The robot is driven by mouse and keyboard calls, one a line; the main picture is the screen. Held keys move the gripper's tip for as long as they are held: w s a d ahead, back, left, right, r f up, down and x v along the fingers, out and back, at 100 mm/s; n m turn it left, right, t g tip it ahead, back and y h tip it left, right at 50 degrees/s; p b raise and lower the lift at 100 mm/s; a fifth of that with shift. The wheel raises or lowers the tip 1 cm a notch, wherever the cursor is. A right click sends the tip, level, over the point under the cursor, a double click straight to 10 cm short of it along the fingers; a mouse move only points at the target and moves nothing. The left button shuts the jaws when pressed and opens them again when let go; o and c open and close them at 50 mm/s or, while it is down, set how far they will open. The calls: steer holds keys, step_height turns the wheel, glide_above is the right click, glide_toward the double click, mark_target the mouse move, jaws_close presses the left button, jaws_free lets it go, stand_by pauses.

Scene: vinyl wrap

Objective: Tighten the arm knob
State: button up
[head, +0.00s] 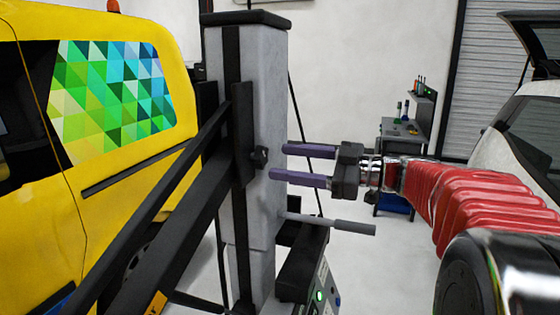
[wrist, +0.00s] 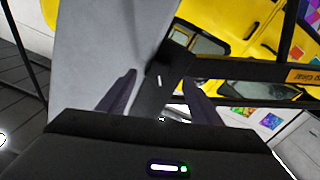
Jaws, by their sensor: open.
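The black arm knob (head: 259,157) sticks out from the dark bracket (head: 242,125) on the grey column (head: 266,85). My gripper (head: 279,161) comes from the right, with its two purple fingers parted, one above the other. In the head view the fingertips are just right of the knob, one a little above its height and one below. Whether they touch anything is unclear. In the wrist view the empty fingers (wrist: 161,88) stand either side of the dark bracket. I cannot make out the knob clearly there.
A lever with a grey handle (head: 346,226) juts right from the column below my gripper. Dark bars run down left from the column, before the yellow van (head: 110,170). A workbench (head: 405,128) stands behind at right, near a white car (head: 528,135).

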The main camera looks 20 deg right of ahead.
mark_target(265, 159)
steer(key=shift+x, duration=1.6)
steer(key=shift+c, duration=0.6)
steer(key=c, duration=0.9)
steer(key=shift+d, duration=0.25)
steer(key=shift+c, duration=0.2)
steer(key=shift+a, duration=0.15)
